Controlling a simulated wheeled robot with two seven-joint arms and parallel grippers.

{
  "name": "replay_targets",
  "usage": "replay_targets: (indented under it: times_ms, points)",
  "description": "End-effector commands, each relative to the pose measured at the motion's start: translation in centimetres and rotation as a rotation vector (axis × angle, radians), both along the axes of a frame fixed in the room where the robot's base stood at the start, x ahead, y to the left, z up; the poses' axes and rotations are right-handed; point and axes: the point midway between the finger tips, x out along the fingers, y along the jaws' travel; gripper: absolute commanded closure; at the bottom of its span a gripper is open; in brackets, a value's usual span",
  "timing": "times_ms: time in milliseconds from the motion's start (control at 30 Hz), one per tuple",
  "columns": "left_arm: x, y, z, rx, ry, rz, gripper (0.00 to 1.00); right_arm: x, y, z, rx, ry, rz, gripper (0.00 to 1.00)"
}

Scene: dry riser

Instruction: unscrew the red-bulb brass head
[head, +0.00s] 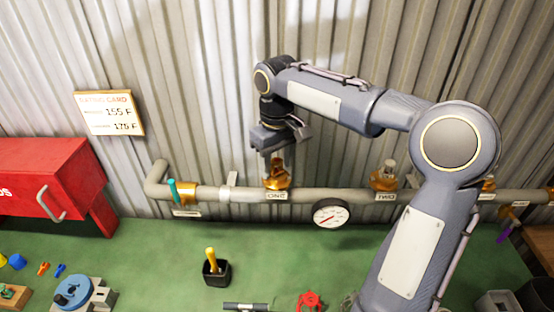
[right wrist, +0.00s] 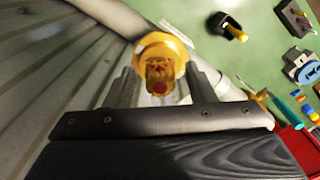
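The brass head at the pipe outlet labelled ONE (head: 277,181) stands upright on the pipe. In the right wrist view the brass head (right wrist: 161,50) faces the camera, with a small red bulb (right wrist: 159,87) at its middle. My right gripper (head: 277,153) is directly above this head, pointing down. In the right wrist view its two fingers (right wrist: 163,88) stand on either side of the head, apart, with a narrow gap visible on each side. Its fingertip contact is partly hidden. My left gripper is not in view.
A second brass head (head: 384,180) is at the label TWO, with more fittings further right. A dial gauge (head: 331,214) hangs below the grey pipe (head: 347,195). A black cup (head: 216,274) with a yellow-handled tool and a red toolbox (head: 45,172) are on the green bench.

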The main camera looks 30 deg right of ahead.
Motion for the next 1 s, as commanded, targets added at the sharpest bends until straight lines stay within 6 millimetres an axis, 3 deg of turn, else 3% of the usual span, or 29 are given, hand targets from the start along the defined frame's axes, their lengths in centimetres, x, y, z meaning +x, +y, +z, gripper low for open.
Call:
replay_targets:
  times_ms: [33, 367, 467, 800, 1000]
  points:
    - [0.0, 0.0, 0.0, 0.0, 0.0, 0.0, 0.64, 0.0, 0.0, 0.0, 0.0, 0.0, 0.0, 0.57]
    - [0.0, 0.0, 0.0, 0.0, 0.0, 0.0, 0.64, 0.0, 0.0, 0.0, 0.0, 0.0, 0.0, 0.99]
    - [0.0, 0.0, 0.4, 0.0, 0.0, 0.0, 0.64, 0.0, 0.0, 0.2, 0.0, 0.0, 0.033, 0.99]
    - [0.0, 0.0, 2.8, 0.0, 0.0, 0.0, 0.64, 0.0, 0.0, 0.3, 0.0, 0.0, 0.473, 0.99]
    - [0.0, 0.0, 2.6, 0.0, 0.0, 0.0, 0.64, 0.0, 0.0, 0.1, 0.0, -0.001, 0.504, 0.99]
